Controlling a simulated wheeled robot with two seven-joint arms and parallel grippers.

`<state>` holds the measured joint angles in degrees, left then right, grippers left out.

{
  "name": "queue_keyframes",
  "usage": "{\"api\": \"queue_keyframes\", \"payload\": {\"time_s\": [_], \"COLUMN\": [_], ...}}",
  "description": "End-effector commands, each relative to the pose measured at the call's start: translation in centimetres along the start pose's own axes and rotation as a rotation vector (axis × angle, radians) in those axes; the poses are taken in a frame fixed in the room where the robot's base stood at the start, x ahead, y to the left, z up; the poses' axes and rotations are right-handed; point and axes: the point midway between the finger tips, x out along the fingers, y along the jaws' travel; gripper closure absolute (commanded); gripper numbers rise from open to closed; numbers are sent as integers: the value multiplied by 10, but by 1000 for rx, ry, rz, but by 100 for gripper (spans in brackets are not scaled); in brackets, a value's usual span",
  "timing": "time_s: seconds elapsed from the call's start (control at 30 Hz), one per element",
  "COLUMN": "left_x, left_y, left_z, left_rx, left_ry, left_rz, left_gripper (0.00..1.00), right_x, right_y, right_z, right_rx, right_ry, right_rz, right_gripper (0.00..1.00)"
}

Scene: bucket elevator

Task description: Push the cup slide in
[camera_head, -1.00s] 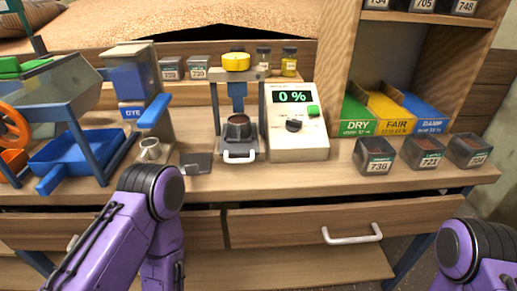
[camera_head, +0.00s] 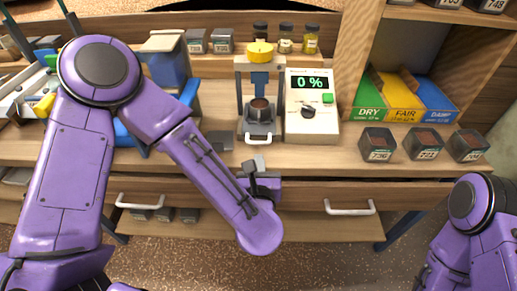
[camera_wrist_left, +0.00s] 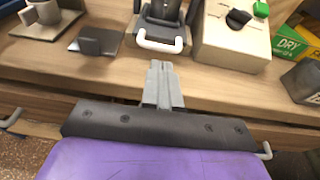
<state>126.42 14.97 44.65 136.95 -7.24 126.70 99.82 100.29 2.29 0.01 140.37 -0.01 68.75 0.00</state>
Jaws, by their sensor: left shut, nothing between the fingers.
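The cup slide (camera_head: 261,128) is a dark tray with a white handle (camera_head: 259,141) on its front, set low in the press stand under a yellow knob (camera_head: 260,50). A dark cup (camera_head: 260,111) stands on it. In the left wrist view the slide's white handle (camera_wrist_left: 161,44) shows at the top centre. My left gripper (camera_head: 256,164) is shut and empty, in front of and apart from the handle. Its closed fingers (camera_wrist_left: 160,72) point toward the handle in the left wrist view. My right arm shows at the lower right; its gripper is out of view.
The meter box (camera_head: 312,108) reading 0 % stands right of the press. A dark flat block (camera_head: 219,140) lies left of it. Dry, fair and damp bins and several small boxes are further right. A drawer handle (camera_head: 349,208) sticks out below the table edge.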

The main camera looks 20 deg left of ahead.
Motion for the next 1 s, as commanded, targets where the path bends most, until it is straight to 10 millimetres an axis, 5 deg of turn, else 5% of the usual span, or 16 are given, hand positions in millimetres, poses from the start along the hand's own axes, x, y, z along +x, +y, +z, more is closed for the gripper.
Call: {"api": "queue_keyframes", "payload": {"time_s": [0.3, 0.77, 1.0], "left_x": [51, 60, 92], "left_y": [0, 0, -1], "left_z": [1, 0, 6], "left_rx": [2, 1, 1], "left_ry": [1, 1, 1], "left_rz": [2, 1, 1], "left_gripper": [100, 100, 100], "right_x": [-12, -11, -4], "right_y": [1, 1, 0], "right_z": [-5, -4, -1], "right_rx": [0, 0, 0], "right_ry": [0, 0, 0], "right_rz": [0, 0, 0], "right_gripper": [57, 57, 57]}}
